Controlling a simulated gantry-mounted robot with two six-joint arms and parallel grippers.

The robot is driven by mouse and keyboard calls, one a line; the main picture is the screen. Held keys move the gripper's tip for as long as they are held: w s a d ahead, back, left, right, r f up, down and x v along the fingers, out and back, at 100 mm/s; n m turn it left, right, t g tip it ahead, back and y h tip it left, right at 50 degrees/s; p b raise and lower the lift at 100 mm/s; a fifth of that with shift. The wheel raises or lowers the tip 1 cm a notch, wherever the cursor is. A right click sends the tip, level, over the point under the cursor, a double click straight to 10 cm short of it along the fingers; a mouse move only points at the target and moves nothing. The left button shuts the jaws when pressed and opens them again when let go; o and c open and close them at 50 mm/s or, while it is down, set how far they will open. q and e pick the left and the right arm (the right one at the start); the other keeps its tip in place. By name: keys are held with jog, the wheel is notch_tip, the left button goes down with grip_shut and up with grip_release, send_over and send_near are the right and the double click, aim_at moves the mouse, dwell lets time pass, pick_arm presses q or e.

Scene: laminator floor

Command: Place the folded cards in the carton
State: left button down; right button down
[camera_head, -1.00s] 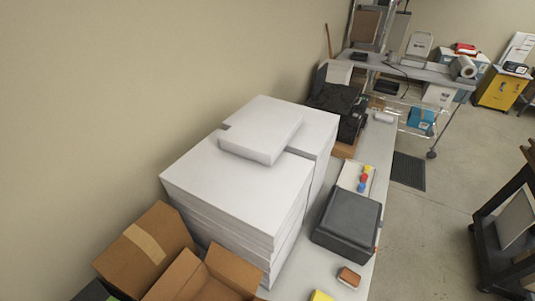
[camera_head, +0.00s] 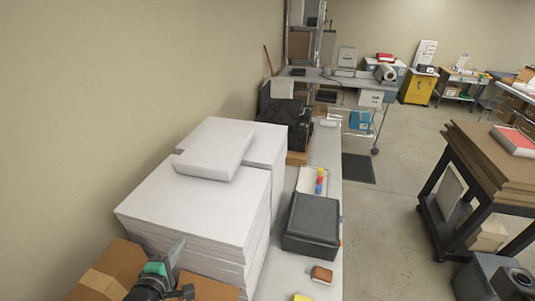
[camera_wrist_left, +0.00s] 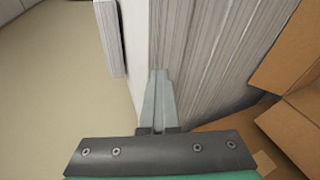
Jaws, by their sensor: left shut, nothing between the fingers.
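My left gripper (camera_head: 178,249) is in the lower left of the head view, in front of the tall white paper stacks and above the cardboard boxes. Its fingers are shut and empty; they also show in the left wrist view (camera_wrist_left: 158,100), close to the side of a stack. An open cardboard carton (camera_head: 205,288) is at the bottom edge, partly cut off and partly behind my gripper. Its brown flaps show at the right of the left wrist view (camera_wrist_left: 300,120). I cannot make out any folded cards for sure. My right gripper is not in view.
White paper stacks (camera_head: 200,205) stand high beside the carton. A black lidded box (camera_head: 312,222), a small brown and white item (camera_head: 322,274) and a yellow item (camera_head: 302,298) are on the bench. A dark cart (camera_head: 480,190) stands at right, across open floor.

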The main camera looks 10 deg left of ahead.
pick_arm(q)
jog(key=s+d+r+m+t, duration=0.1)
jog(key=d+r+m+t, duration=0.2)
jog(key=r, duration=0.7)
jog(key=d+r+m+t+h, duration=0.15)
jog(key=r+m, duration=0.25)
jog(key=r, duration=0.6)
jog(key=s+d+r+m+t+y, duration=0.1)
jog(key=d+r+m+t, duration=0.2)
jog(key=r, duration=0.8)
jog(key=s+d+r+m+t+h, duration=0.1)
jog(key=s+r+m+t, duration=0.2)
jog(key=r, duration=0.6)
jog(key=s+d+r+m+t+h, duration=0.1)
jog(key=s+r+m+t, duration=0.2)
jog(key=s+r+m, duration=0.4)
jog(key=s+r, duration=0.2)
jog(key=s, duration=0.1)
jog(key=shift+d+r, duration=0.15)
jog(key=shift+d, duration=0.05)
jog(key=c, duration=1.6)
grip_release()
jog(key=shift+s+r+m+t+h, duration=0.15)
jog(key=shift+s+m+t+h, duration=0.05)
jog(key=shift+m+t+h, duration=0.1)
jog(key=shift+c, duration=1.6)
grip_release()
jog(key=shift+w, duration=0.1)
